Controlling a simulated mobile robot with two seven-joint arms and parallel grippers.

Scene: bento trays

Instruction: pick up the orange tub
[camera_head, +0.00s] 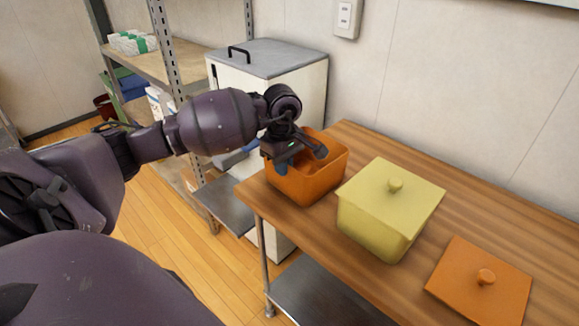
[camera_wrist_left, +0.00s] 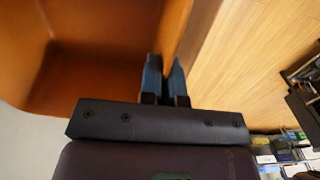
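The orange tub (camera_head: 312,186) stands without a lid at the left end of the wooden table, beside the yellow tub. My left gripper (camera_head: 301,161) is at its left rim in the head view, coming in from the left. In the left wrist view, the two blue fingers (camera_wrist_left: 165,80) are close together, with the wall of the orange tub (camera_wrist_left: 90,80) between them. One finger is on the inner side and one on the outer side. The tub looks empty where its inside shows. My right gripper is not in view.
A yellow lidded tub (camera_head: 378,220) stands close to the right of the orange tub. An orange lid (camera_head: 485,285) lies flat farther right on the wooden table (camera_head: 470,215). A white cabinet with a grey top (camera_head: 270,58) and a metal shelf (camera_head: 150,60) stand behind my arm.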

